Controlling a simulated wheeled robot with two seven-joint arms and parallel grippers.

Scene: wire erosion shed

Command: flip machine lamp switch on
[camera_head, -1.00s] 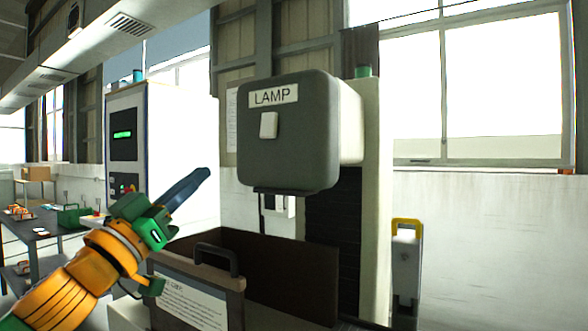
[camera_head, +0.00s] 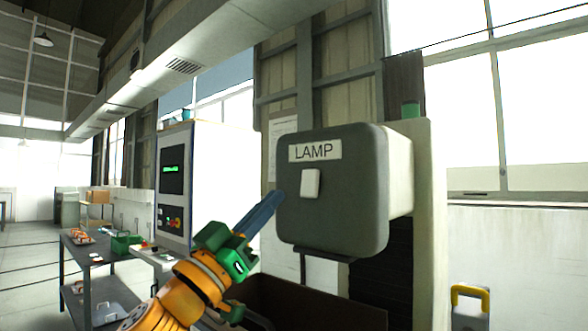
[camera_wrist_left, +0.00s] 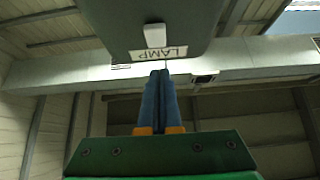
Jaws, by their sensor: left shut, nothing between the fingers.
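The grey lamp box (camera_head: 335,215) with a white LAMP label (camera_head: 315,151) stands at the middle right of the head view. Its white rocker switch (camera_head: 311,183) is below the label; it also shows in the left wrist view (camera_wrist_left: 155,35). My left gripper (camera_head: 278,197) is shut and empty, its blue fingers pointing up at the box's left edge, a little left of and below the switch in the head view. In the left wrist view the closed fingertips (camera_wrist_left: 160,73) appear just below the switch. I cannot tell whether they touch the box. My right gripper is out of view.
A dark open bin (camera_head: 315,300) lies below the lamp box. A white control cabinet (camera_head: 215,185) stands to the left, with a grey work table (camera_head: 88,250) beyond it. A yellow-handled white unit (camera_head: 470,308) is at lower right.

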